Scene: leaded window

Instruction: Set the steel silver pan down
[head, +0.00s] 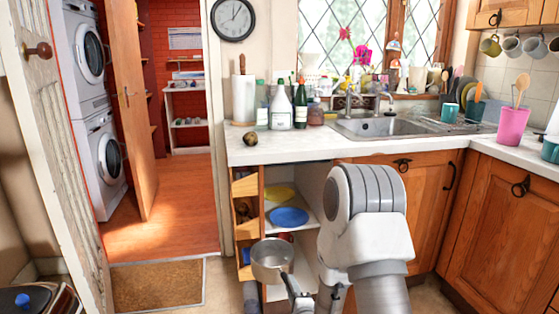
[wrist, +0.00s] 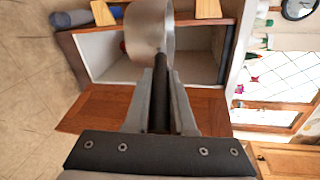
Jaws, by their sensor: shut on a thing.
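The steel silver pan (head: 271,258) is in the air in front of the open lower cupboard (head: 305,190) in the head view. In the wrist view the pan (wrist: 148,28) shows at the top, with its dark handle (wrist: 161,90) running down between my fingers. My gripper (wrist: 160,85) is shut on the pan's handle. In the head view my arm hides part of the cupboard, and the fingertips are hard to make out. The pan does not appear to rest on anything.
The cupboard shelf holds a blue plate (head: 289,217) and a yellow plate (head: 281,193). The white countertop (head: 290,147) above has a free stretch at its front, with a small round object (head: 250,138) at left. A sink (head: 385,127) and bottles (head: 281,107) stand farther back.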

